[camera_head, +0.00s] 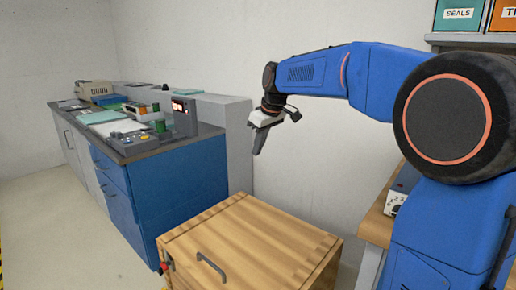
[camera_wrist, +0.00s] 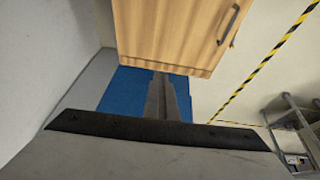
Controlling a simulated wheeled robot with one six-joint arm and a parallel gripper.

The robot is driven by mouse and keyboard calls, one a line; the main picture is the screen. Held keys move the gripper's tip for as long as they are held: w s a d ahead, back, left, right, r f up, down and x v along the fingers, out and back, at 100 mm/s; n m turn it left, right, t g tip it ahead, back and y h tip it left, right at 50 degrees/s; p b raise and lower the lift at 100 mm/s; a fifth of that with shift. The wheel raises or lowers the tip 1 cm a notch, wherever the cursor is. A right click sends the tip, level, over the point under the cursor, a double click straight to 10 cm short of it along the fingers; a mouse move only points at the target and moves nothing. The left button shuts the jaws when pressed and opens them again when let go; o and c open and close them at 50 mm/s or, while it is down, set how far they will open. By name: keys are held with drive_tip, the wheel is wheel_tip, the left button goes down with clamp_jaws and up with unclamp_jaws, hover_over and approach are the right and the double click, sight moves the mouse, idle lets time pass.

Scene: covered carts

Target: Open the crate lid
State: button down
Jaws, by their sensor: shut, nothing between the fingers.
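The wooden crate (camera_head: 193,273) stands on the floor at the bottom middle of the head view. Its plank lid (camera_head: 255,232) is shut and lies flat, with a dark bar handle (camera_head: 211,267) near its front edge. The lid also shows at the top of the wrist view (camera_wrist: 170,30), with the handle (camera_wrist: 229,24) at its right. My gripper (camera_head: 258,150) hangs above and behind the crate, near the back wall, apart from the lid. Its fingers (camera_wrist: 167,98) are shut with nothing between them.
A blue cabinet bench (camera_head: 150,180) with instruments on top stands left of the crate. A wooden table (camera_head: 377,222) stands at the right, and a shelf with labelled boxes (camera_head: 458,14) is above. Yellow-black floor tape (camera_wrist: 262,72) and a metal rack (camera_wrist: 290,122) show in the wrist view.

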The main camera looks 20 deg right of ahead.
drive_tip(key=c, duration=1.8)
unclamp_jaws()
drive_tip(key=shift+r, duration=0.1)
drive_tip(key=v, duration=1.7)
drive_tip(key=shift+r, duration=0.1)
